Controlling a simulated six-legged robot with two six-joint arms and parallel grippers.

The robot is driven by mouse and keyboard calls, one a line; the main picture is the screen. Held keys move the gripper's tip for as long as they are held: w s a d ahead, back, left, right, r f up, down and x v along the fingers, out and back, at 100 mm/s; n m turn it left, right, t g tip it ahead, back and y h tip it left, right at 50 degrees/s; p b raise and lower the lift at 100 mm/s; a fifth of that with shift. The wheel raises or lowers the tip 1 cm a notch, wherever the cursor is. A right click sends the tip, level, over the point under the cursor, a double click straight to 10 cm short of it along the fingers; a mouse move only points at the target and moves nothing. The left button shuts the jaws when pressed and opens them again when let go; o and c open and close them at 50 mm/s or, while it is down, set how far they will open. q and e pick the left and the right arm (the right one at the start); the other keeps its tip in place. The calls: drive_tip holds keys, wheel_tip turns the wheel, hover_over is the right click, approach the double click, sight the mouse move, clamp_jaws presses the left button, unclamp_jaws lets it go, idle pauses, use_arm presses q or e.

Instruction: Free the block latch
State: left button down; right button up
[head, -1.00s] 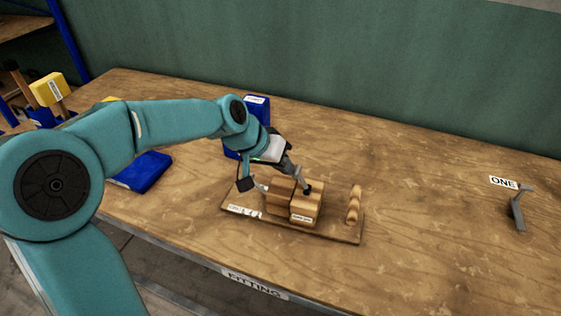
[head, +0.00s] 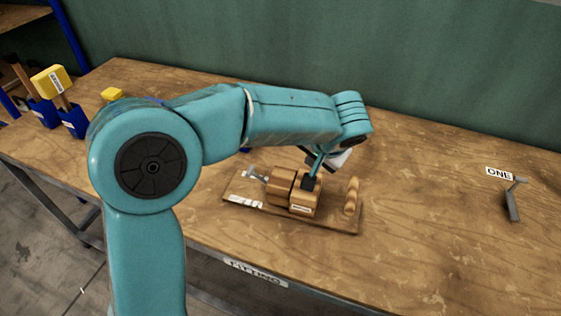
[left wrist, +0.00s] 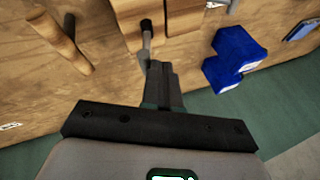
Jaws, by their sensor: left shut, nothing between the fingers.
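A wooden block assembly stands on a thin wooden board (head: 335,223) in the head view, with a labelled front block (head: 302,203) and another block (head: 281,187) to its left. A metal fitting (head: 257,175) shows at its left end. My left gripper (head: 311,182) is over the front block, reaching down from the right. In the left wrist view its fingers (left wrist: 158,72) are together and empty, close to a metal rod (left wrist: 146,42) with a black end beside a wooden block (left wrist: 180,17). I cannot tell whether they touch the rod. My right gripper is not in view.
A turned wooden handle (head: 351,196) stands on the board's right end. Blue bins (left wrist: 230,55) show in the left wrist view. A grey bracket (head: 512,203) sits by the ONE label (head: 499,174). The table's right side is mostly clear.

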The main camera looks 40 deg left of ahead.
use_arm(q)
drive_tip(key=shift+w+d+y, duration=0.1)
drive_tip(key=shift+d+y, duration=0.1)
drive_tip(key=shift+y, duration=0.1)
drive_tip(key=shift+a, duration=0.1)
drive_tip(key=shift+r+p, duration=0.45)
drive_tip(key=shift+r, duration=0.35)
